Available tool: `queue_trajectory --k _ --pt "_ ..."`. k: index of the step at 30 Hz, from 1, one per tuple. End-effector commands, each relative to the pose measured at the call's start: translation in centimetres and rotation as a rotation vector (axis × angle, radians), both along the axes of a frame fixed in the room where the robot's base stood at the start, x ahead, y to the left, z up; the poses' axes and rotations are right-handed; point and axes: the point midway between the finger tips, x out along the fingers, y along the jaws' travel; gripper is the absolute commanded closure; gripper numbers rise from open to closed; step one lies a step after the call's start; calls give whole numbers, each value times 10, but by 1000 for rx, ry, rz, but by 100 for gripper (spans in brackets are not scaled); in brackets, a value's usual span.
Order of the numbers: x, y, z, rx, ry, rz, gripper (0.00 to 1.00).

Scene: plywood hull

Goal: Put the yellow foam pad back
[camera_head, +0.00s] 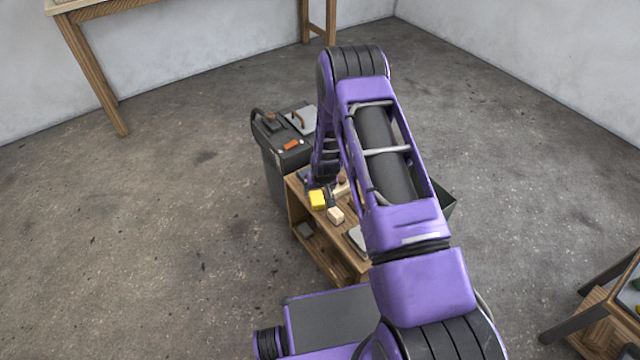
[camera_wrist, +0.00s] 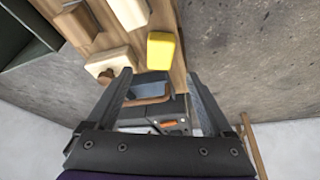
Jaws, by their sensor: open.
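The yellow foam pad (camera_head: 317,199) is a small block at the left edge of the wooden stand's top (camera_head: 332,246), close to my gripper. In the wrist view the pad (camera_wrist: 161,50) lies by the edge of the wooden top, just past my fingertips and roughly centred between them. My gripper (camera_wrist: 160,74) is open with nothing between its fingers. In the head view my arm hides most of the gripper and part of the stand.
Pale wooden blocks (camera_wrist: 109,62) lie beside the pad on the stand. A dark bin (camera_head: 287,150) with an orange-marked lid stands behind the stand. A dark green open box (camera_wrist: 25,35) is at its other side. Bare concrete floor lies to the left.

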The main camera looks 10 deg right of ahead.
Motion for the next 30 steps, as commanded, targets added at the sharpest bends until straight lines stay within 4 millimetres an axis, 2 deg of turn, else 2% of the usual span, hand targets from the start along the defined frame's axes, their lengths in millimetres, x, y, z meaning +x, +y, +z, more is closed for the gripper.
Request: queue_trajectory --k 1,3,7,26,28,30 --pt "-4 0 12 0 -1 0 14" --pt "-8 0 22 0 -1 0 14" --pt "-14 0 34 0 -1 0 14" --pt "-16 0 40 -1 -1 2 14" --pt "-10 2 46 -11 -12 14 14" --pt "3 4 63 -37 -33 42 14"
